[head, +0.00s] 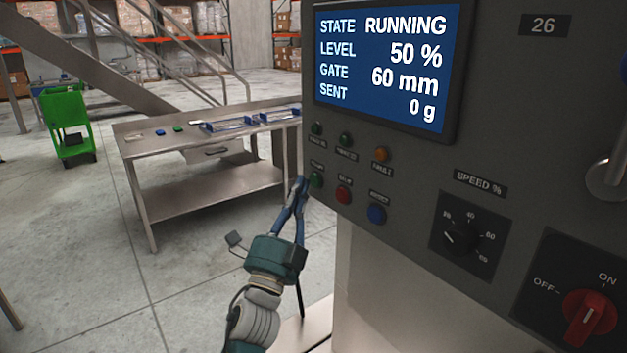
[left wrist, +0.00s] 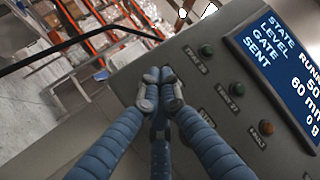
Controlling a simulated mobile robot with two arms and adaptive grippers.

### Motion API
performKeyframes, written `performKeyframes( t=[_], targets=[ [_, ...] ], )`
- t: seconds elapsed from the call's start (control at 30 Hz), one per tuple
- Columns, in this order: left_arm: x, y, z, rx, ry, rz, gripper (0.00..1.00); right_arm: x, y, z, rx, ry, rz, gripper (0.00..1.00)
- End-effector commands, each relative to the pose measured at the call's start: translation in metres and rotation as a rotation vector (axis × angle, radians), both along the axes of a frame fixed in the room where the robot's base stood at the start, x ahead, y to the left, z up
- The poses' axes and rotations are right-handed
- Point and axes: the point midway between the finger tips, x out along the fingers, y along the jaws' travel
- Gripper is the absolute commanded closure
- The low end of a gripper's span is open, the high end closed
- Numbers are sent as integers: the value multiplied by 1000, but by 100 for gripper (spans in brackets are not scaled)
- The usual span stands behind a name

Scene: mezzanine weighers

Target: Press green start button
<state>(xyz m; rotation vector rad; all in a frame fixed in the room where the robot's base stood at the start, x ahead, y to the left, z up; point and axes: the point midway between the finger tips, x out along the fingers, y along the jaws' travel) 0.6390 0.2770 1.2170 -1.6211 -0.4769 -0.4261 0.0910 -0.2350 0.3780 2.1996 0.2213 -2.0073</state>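The green start button (head: 316,180) is on the grey control panel (head: 400,180), at the left end of the lower row. A red button (head: 343,195) and a blue button (head: 376,214) follow to its right. My left gripper (head: 299,186) is shut and empty, its fingertips together at the panel's left edge, right beside the green button. Whether they touch it I cannot tell. In the left wrist view the fingertips (left wrist: 160,90) are closed against the panel area and the green start button is hidden. The screen (head: 388,65) reads RUNNING, 50 %, 60 mm, 0 g. My right gripper is not in view.
Two green lamps (head: 345,139) and an amber lamp (head: 381,154) sit above the buttons. A speed knob (head: 460,237) and a red rotary switch (head: 590,317) are to the right. A steel table (head: 210,190) and a green cart (head: 66,120) stand behind on open floor.

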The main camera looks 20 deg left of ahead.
Motion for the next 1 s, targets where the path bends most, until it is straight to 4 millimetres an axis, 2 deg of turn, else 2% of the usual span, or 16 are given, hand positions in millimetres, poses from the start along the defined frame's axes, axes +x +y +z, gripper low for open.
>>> performKeyframes(
  t=[0.43, 0.8, 1.0],
  targets=[
    [-6, 4, 0, 1, 0, 1, 100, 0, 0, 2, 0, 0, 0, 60],
    [-37, 22, 0, 2, 1, 1, 100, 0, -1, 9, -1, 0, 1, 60],
    [-46, 27, 0, -1, 0, -1, 100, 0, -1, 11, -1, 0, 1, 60]
  ],
)
